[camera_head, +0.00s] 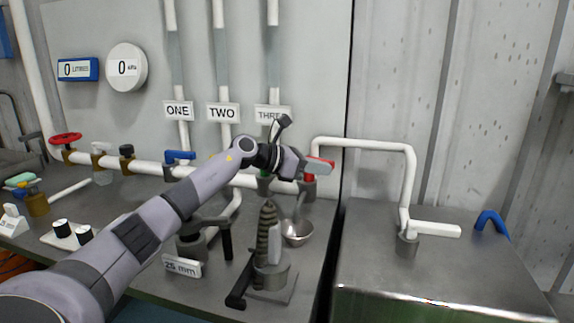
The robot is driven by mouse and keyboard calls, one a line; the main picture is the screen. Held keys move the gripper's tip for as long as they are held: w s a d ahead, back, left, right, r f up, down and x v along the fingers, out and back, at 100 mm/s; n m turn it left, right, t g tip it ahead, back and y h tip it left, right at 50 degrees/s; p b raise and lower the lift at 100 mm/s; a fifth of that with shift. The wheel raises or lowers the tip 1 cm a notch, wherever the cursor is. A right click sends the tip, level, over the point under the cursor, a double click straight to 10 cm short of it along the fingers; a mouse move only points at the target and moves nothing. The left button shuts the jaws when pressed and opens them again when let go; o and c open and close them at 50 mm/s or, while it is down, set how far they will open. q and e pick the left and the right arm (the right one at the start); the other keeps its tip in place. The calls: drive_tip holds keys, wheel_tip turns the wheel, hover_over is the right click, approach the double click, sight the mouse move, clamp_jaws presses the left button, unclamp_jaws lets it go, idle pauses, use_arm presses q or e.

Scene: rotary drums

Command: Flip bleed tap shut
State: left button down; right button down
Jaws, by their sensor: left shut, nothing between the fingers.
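A tap with a red handle (321,166) sits at the right end of the white horizontal pipe, where the bent white pipe rises; it may be the bleed tap, but no label shows. The red handle lies roughly level, pointing right. My left arm reaches across from the lower left, and my left gripper (304,163) is at the left side of the red handle, with its fingers shut and nothing between them. I cannot tell whether it touches the handle. The gripper hides part of the tap and pipe. My right gripper is not in view.
A blue-handled valve (179,156) and a red wheel valve (66,139) sit on the pipe to the left. Below stand a metal bowl (297,232), a spring-like column (267,232) and a "25 mm" sign (182,266). A metal cabinet (440,275) stands at right.

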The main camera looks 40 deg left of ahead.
use_arm(q)
drive_tip(key=shift+w+d, duration=0.1)
drive_tip(key=shift+w, duration=0.1)
drive_tip(key=shift+w+d, duration=0.25)
drive_tip(key=shift+w, duration=0.55)
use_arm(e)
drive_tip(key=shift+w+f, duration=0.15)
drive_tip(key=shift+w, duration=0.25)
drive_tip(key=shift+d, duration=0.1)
use_arm(q)
drive_tip(key=shift+s, duration=0.15)
